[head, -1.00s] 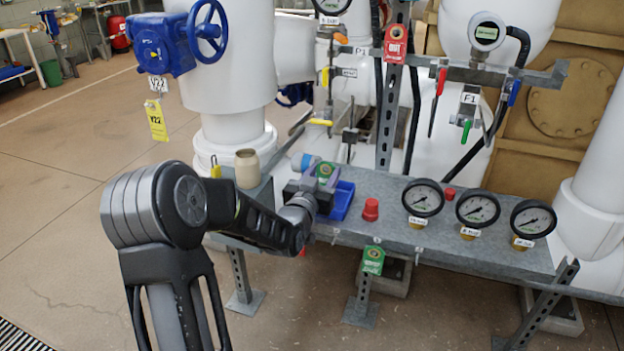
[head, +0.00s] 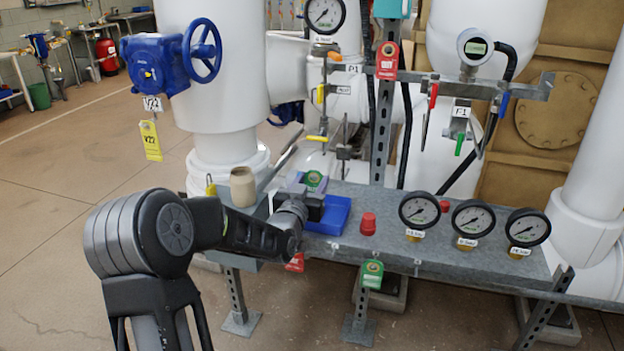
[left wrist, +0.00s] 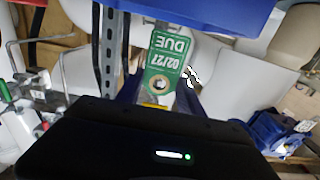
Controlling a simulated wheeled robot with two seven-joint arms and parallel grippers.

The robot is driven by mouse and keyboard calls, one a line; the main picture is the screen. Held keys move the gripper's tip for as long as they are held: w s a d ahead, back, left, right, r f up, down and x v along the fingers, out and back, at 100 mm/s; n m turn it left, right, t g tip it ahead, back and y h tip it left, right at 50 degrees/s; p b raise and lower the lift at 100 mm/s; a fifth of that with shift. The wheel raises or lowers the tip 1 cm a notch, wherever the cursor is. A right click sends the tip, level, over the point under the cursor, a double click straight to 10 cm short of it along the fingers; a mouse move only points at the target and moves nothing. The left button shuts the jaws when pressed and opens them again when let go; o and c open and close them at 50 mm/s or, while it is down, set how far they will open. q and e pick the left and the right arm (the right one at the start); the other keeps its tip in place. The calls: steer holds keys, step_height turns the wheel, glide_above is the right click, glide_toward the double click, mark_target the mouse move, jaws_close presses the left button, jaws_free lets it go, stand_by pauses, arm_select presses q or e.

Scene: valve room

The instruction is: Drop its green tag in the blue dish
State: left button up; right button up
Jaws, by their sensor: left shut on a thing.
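My left gripper (head: 314,194) is over the bench, shut on a green tag (head: 313,180). In the left wrist view the tag (left wrist: 168,58) hangs from the jaws, reads "DUE 02/27", and has a small ring and a short black-and-white cord. The blue dish (head: 335,216) is on the bench, partly behind my gripper in the head view. A blue surface at the top of the left wrist view looks like this dish (left wrist: 205,14). I cannot tell whether the tag is over the dish or beside its far left edge. My right gripper is not in view.
A beige cup (head: 242,187) stands left of my gripper. A red cap (head: 368,224) and several gauges (head: 420,209) stand to the right on the bench (head: 400,255). Another green tag (head: 372,275) and a red tag (head: 295,263) hang at the front edge.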

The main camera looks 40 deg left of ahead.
arm_select(q)
steer(key=shift+f+b, duration=0.7)
steer(key=shift+f, duration=1.2)
steer(key=o, duration=1.4)
steer(key=v, duration=0.8)
steer(key=shift+w, duration=0.1)
